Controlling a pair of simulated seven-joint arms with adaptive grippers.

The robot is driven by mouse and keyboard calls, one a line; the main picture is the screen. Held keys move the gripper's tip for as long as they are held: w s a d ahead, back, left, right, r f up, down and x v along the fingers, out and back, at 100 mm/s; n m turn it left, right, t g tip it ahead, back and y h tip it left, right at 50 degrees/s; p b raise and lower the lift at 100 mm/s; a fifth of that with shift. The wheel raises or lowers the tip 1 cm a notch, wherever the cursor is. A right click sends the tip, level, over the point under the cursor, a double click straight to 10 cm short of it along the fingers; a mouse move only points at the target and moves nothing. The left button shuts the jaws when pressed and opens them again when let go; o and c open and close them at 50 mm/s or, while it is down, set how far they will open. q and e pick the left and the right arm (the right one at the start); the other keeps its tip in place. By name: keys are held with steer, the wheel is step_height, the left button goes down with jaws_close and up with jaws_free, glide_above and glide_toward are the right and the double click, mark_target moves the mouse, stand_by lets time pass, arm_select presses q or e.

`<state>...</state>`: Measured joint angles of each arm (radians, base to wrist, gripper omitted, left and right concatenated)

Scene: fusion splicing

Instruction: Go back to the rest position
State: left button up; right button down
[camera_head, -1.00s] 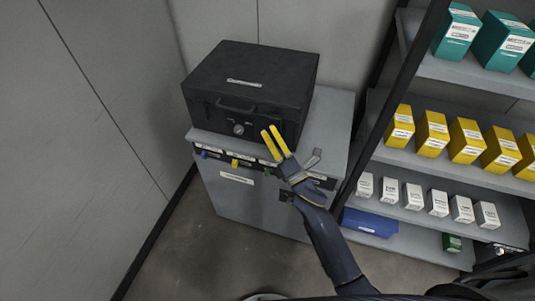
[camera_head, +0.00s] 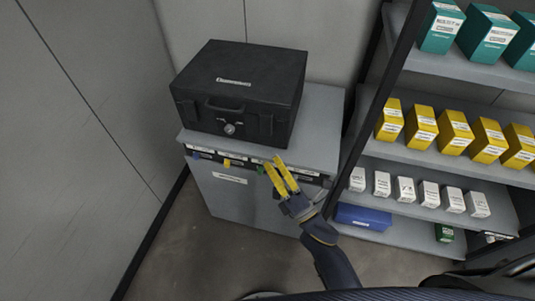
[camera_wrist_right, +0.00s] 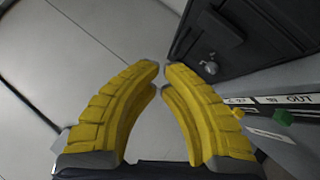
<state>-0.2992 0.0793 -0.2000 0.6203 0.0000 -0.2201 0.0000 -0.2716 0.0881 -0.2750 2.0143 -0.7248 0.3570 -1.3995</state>
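My right gripper (camera_head: 273,164) has yellow fingers and is in front of the grey cabinet's upper front, below the black safe, in the head view. In the right wrist view the same gripper (camera_wrist_right: 161,70) has its two fingers curving towards each other. A narrow gap shows between the tips, and nothing is held between them. The right arm reaches up from the lower right of the head view. My left gripper is not in view.
A black safe (camera_head: 240,90) stands on a grey cabinet (camera_head: 245,198) with coloured tags. A shelf unit (camera_head: 465,170) at right holds teal, yellow and white boxes, with a blue box (camera_head: 362,217) low down. Floor (camera_head: 170,262) is clear at lower left.

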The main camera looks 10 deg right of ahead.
steer(key=shift+s+d, duration=0.15)
steer(key=shift+s, duration=0.2)
stand_by(0.4)
